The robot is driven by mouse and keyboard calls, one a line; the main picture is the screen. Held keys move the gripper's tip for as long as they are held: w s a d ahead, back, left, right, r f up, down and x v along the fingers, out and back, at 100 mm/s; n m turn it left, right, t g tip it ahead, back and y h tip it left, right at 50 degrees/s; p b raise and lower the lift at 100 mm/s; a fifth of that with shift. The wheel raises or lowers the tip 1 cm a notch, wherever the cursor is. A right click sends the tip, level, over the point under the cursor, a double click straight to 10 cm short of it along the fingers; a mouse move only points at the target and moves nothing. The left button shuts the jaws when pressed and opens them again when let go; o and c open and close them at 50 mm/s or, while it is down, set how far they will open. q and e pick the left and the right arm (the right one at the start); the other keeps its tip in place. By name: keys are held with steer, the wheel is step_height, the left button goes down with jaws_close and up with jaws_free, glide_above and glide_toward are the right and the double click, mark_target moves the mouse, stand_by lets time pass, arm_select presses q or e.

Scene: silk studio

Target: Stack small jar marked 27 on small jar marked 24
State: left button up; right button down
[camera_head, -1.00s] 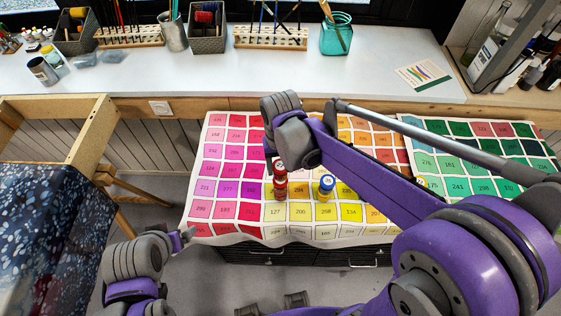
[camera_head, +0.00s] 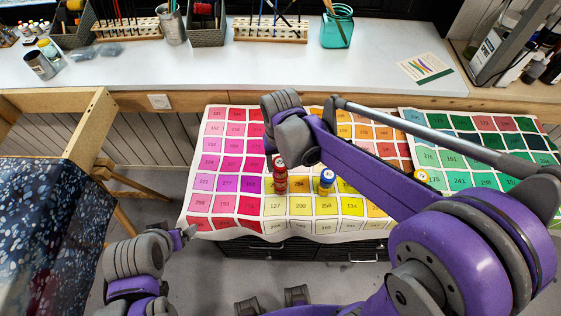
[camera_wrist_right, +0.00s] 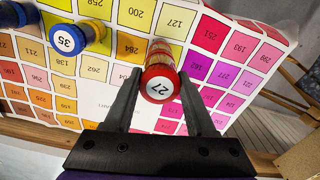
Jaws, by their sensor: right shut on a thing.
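The small jar marked 27 (camera_wrist_right: 158,84) has a red lid with a white label and sits between the fingers of my right gripper (camera_wrist_right: 160,78), which is shut on it. In the head view, the red jar (camera_head: 279,163) shows at the top of a red column. What looks like a second red jar (camera_head: 280,186) is directly under it. I cannot read its mark, and cannot tell if the two touch. My right fingers are mostly hidden by the wrist in the head view. My left gripper (camera_head: 187,234) is at the lower left, away from the jars; its jaws are too small to judge.
A blue-lidded jar marked 35 (camera_wrist_right: 68,39) stands close beside the red column; it also shows in the head view (camera_head: 326,181). Another blue-topped jar (camera_wrist_right: 18,14) is at the wrist view's corner. A yellow-lidded jar (camera_head: 421,177) is right, behind my arm. Numbered colour charts cover the surface.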

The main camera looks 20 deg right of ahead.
mark_target(281, 163)
steer(key=shift+f, duration=0.2)
steer(key=shift+c, duration=0.7)
jaws_free()
step_height(281, 163, up, 11)
steer(key=shift+f, duration=0.1)
steer(key=s+d+f+t, duration=0.2)
steer(key=s+d+f, duration=0.1)
steer(key=s, duration=0.3)
steer(key=s+d+f+n+t, duration=0.1)
steer(key=s+d+f+t, duration=0.2)
steer(key=s, duration=0.4)
steer(key=shift+d+f+t, duration=0.3)
steer(key=shift+d+f, duration=0.05)
steer(key=shift+f, duration=0.4)
